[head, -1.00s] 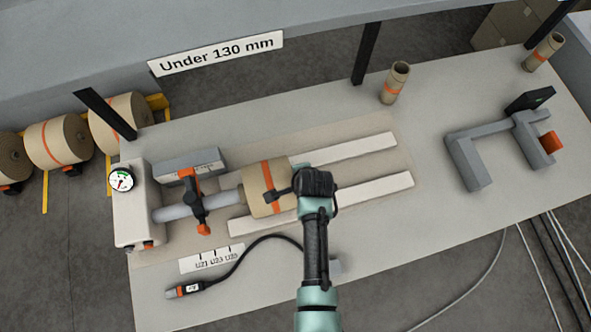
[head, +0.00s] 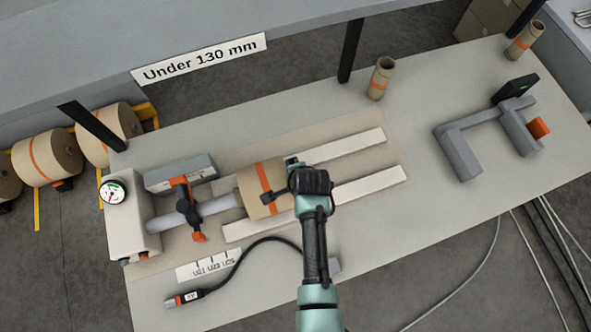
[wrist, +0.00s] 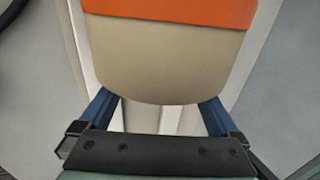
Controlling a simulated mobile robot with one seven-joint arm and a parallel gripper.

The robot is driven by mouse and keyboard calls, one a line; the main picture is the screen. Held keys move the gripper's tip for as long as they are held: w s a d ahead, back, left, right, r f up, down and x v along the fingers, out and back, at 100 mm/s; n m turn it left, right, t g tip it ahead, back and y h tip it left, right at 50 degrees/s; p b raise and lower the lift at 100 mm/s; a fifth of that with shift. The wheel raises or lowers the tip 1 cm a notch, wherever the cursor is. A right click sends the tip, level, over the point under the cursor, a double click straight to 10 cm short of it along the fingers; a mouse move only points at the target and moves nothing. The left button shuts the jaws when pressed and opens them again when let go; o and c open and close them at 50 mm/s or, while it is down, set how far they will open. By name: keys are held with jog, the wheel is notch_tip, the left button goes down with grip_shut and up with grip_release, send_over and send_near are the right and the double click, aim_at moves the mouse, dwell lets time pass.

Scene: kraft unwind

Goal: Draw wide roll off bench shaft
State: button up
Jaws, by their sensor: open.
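The wide kraft roll (head: 257,193) with an orange band sits on the grey bench shaft (head: 218,204), above the bench. An orange and black clamp (head: 184,207) stands on the shaft, left of the roll and apart from it. My gripper (wrist: 160,103) is at the roll's free right end. In the wrist view its blue fingers are spread, one on each side of the brown roll (wrist: 168,60). I cannot tell whether they touch it. In the head view my wrist hides the fingertips and part of the roll's end.
Two pale rails (head: 340,198) lie along the bench (head: 420,215). A gauge housing (head: 130,222) holds the shaft's left end. A grey bracket (head: 459,154) stands at right. Small tubes (head: 381,79) line the back edge. A black cable (head: 245,258) lies in front.

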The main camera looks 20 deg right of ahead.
jog(key=v, duration=1.3)
jog(key=shift+b, duration=0.4)
jog(key=shift+s+f, duration=0.1)
